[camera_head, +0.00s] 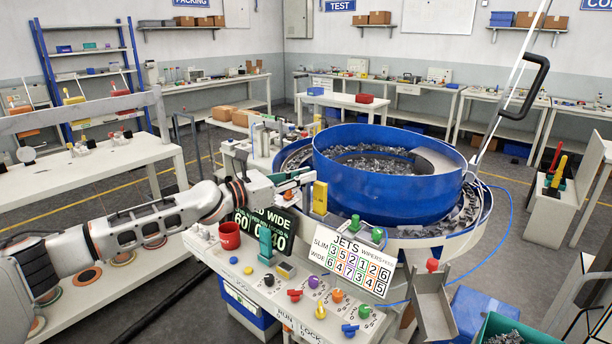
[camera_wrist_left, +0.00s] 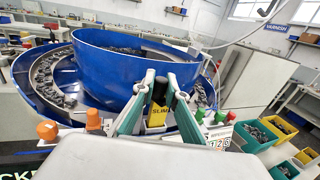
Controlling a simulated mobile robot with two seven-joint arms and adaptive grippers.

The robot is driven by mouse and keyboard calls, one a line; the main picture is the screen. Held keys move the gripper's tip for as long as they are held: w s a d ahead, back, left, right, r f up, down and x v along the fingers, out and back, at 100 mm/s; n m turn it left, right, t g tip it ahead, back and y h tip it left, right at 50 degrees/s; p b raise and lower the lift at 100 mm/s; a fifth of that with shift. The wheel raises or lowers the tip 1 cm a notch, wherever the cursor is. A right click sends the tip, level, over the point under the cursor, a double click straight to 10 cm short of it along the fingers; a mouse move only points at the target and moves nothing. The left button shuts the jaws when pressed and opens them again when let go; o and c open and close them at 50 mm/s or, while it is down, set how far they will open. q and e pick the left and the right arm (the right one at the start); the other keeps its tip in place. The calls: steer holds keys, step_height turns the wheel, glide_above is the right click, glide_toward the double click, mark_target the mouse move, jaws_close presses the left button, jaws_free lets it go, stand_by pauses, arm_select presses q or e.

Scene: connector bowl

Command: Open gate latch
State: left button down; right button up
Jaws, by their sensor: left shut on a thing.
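A yellow block (camera_head: 320,198) stands upright at the near edge of the blue bowl feeder. It also shows in the left wrist view as a yellow piece marked SLIM (camera_wrist_left: 157,116). My left gripper (camera_head: 302,178) reaches in from the left at its upper part. In the left wrist view its two fingers (camera_wrist_left: 161,82) stand either side of the yellow piece, with a small dark part between them. It is shut on this piece; the exact contact is partly hidden. I cannot pick out a separate part marked as the gate latch. My right gripper is not in view.
The blue bowl (camera_head: 385,180) with grey parts is just behind. A pole with a black handle (camera_head: 525,90) rises at right.

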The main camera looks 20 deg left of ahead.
arm_select(q)
steer(key=shift+w+a+m+g+h, duration=0.1)
steer(key=shift+a+m+g+h, duration=0.2)
steer(key=shift+m+g+h, duration=0.4)
steer(key=shift+a+r+m+g+h+b, duration=0.1)
steer(key=shift+a+m+g+h+b, duration=0.1)
steer(key=shift+m+g+h+b, duration=0.65)
steer(key=shift+a+m+g+h+b, duration=0.3)
steer(key=shift+m+g+h, duration=0.3)
steer(key=shift+g, duration=0.5)
steer(key=shift+a+r+m+g+h+b, duration=0.1)
steer(key=shift+a+m+g+h+b, duration=0.05)
steer(key=shift+m+g+h+b, duration=0.7)
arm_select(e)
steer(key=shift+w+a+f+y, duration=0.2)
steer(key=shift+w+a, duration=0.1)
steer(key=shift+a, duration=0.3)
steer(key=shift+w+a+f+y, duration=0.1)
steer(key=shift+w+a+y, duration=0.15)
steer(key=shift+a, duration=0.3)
arm_select(q)
steer(key=c, duration=2)
jaws_free()
steer(key=shift+w+d, duration=0.1)
steer(key=shift+f, duration=0.1)
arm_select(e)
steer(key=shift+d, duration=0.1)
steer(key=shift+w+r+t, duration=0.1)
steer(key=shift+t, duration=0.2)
